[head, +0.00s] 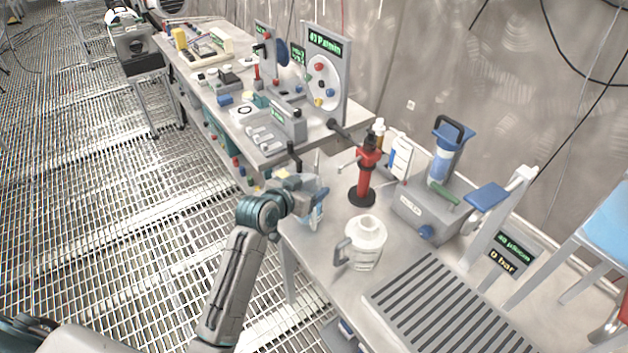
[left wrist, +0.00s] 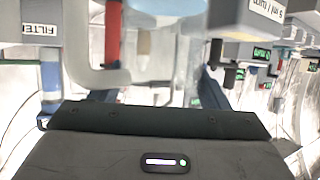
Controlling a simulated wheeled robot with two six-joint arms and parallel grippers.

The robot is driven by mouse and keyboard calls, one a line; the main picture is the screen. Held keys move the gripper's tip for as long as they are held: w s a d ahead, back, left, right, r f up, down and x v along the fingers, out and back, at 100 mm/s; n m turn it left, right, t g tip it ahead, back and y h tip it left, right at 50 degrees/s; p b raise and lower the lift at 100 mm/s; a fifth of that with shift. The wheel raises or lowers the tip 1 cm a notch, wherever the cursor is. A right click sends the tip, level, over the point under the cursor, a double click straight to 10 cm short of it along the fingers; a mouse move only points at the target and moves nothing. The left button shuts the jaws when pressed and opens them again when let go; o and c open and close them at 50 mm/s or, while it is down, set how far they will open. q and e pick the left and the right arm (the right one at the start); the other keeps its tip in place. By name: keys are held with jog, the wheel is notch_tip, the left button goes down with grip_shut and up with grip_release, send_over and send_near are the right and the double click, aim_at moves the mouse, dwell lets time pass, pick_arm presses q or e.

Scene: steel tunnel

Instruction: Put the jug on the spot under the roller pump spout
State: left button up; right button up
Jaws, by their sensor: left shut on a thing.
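My left gripper (head: 306,190) is shut on a clear, bluish vessel (head: 316,212) that looks like a jug, at the near bench's left edge. The gripper hides part of it. I cannot tell whether it touches the bench. In the left wrist view, pale see-through parts show beyond the gripper body, with the fingertips unclear. A white jug with a grey handle (head: 366,243) stands upright on the near bench, apart from the gripper. A grey panel with a round face and coloured rollers (head: 322,84), apparently the roller pump, stands on the far bench. I cannot make out its spout or spot. My right gripper is out of view.
A red stand (head: 364,180) is close right of the gripper. A grey box with a blue-topped cylinder (head: 420,208) stands behind the white jug. A slotted grey tray (head: 440,310) fills the bench front. A grey unit with a green display (head: 278,125) sits on the far bench.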

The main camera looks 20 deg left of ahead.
pick_arm(q)
jog(key=shift+w+d+r+p, duration=0.1)
jog(key=shift+w+d+p, duration=0.15)
jog(key=shift+w, duration=0.4)
jog(key=shift+w+d+r+p, duration=0.1)
jog(key=shift+w+d+p, duration=0.1)
jog(key=shift+w, duration=0.4)
jog(key=shift+w+f, duration=0.35)
jog(key=shift+f, duration=0.65)
jog(key=shift+s, duration=0.1)
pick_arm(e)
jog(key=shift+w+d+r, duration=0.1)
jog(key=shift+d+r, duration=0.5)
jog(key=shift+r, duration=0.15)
pick_arm(q)
jog(key=o, duration=1.3)
jog(key=shift+f, duration=0.1)
jog(key=shift+o, duration=0.2)
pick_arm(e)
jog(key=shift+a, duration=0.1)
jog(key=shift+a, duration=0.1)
